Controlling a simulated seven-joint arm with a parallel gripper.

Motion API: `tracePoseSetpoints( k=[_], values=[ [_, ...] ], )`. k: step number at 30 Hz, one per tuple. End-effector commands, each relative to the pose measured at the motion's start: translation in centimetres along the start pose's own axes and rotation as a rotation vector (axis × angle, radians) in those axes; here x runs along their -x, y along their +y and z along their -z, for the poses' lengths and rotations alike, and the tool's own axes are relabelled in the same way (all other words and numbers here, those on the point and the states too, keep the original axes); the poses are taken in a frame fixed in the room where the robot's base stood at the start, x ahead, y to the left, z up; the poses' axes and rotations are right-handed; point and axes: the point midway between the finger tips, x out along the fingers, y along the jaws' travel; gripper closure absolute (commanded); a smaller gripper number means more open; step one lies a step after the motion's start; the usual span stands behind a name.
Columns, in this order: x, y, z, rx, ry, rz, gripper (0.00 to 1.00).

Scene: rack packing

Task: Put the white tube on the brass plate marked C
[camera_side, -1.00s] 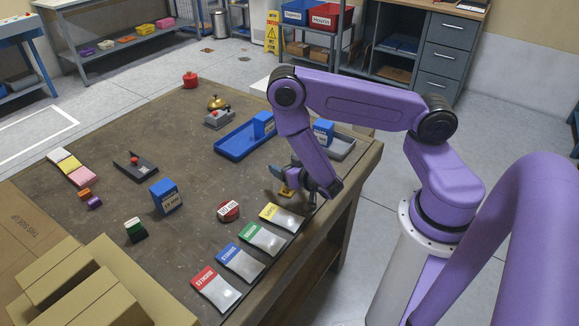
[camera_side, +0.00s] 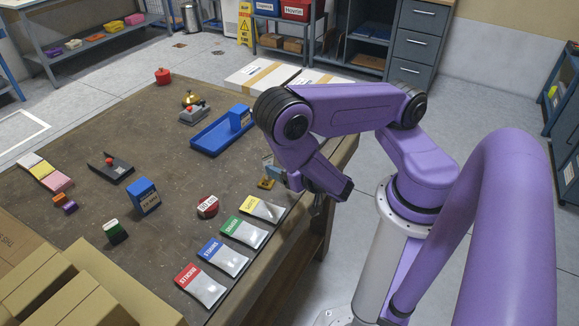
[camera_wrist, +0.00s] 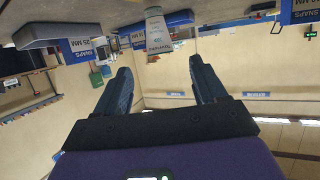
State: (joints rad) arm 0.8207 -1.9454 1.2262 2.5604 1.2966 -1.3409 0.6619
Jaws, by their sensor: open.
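My gripper (camera_wrist: 157,74) is open, with its two dark blue fingers apart and nothing between them. In the side view my gripper (camera_side: 282,177) is low at the table's right edge, partly hidden by my arm. A pale, whitish upright piece with print, perhaps the white tube (camera_wrist: 157,34), shows in the wrist view beyond the fingertips, which are apart from it. In the side view a pale piece (camera_side: 267,163) stands beside my gripper, just behind a small yellow piece (camera_side: 266,184). I cannot make out a brass plate marked C or read any letter on the yellow piece.
Colored pouches (camera_side: 222,257) lie in a row along the front edge. A blue tray (camera_side: 207,145) with a blue box lies farther back.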

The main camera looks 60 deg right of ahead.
Motion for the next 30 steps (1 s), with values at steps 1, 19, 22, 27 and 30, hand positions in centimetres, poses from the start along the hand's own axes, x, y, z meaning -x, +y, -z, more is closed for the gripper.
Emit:
tracePoseSetpoints(
  k=[1, 19, 22, 27, 30],
  values=[
    [0.3, 0.0, 0.0, 0.0, 0.001, 0.001, 0.29],
    [3.2, -3.4, -2.6, -0.04, -0.259, 0.048, 0.29],
    [5.2, -6.4, -3.9, -0.032, -0.455, 0.119, 0.29],
    [10.3, -10.8, -4.5, 0.058, -0.749, 0.297, 0.29],
    [13.7, -12.4, -3.7, 0.151, -0.883, 0.421, 0.29]
  ],
)
